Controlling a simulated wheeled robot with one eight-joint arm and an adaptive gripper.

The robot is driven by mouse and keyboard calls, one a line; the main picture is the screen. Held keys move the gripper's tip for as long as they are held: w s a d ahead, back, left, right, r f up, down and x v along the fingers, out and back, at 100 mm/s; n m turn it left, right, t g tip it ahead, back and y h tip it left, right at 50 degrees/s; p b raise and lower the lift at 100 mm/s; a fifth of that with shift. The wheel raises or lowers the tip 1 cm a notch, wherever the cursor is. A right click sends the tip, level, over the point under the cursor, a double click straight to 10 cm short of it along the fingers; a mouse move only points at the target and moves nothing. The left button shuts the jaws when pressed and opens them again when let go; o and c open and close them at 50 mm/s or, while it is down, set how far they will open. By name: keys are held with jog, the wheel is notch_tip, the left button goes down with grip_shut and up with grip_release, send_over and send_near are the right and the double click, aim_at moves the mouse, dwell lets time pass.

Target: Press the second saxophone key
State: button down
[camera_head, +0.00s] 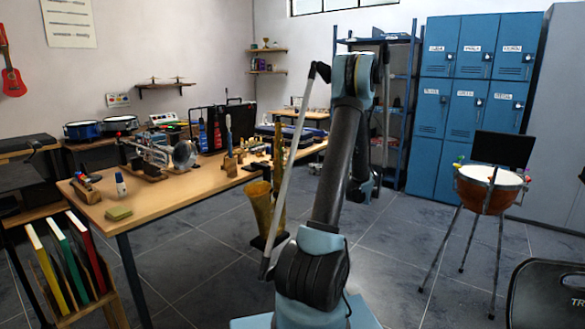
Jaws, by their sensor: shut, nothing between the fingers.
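A brass saxophone (260,207) hangs or stands upright just past the right edge of the wooden table, left of my arm. Its bell faces up, and its narrow body rises on the right of the bell. The keys are too small to tell apart, and a thin rod of my arm crosses in front of part of it. My arm rises in the middle of the view, bends at the top and comes down behind its own upper link.
The wooden table (149,203) holds a trumpet (147,152), a sponge (118,213) and other small things. A copper drum (488,190) on a tripod stands right, near a dark chair (545,295). Blue lockers (445,105) line the back. Floor between arm and drum is clear.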

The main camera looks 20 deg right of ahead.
send_near(282, 161)
jog(key=x, duration=0.5)
jog(key=shift+a+f, duration=0.15)
jog(key=shift+w, duration=0.1)
dwell(0.3)
jog(key=shift+x, duration=0.95)
jog(key=shift+a, duration=0.1)
jog(key=shift+w+a, duration=0.1)
jog(key=shift+s+d, duration=0.2)
jog(key=shift+s, duration=0.15)
jog(key=v, duration=1.3)
jog(key=shift+d, duration=0.4)
jog(key=shift+s, duration=0.1)
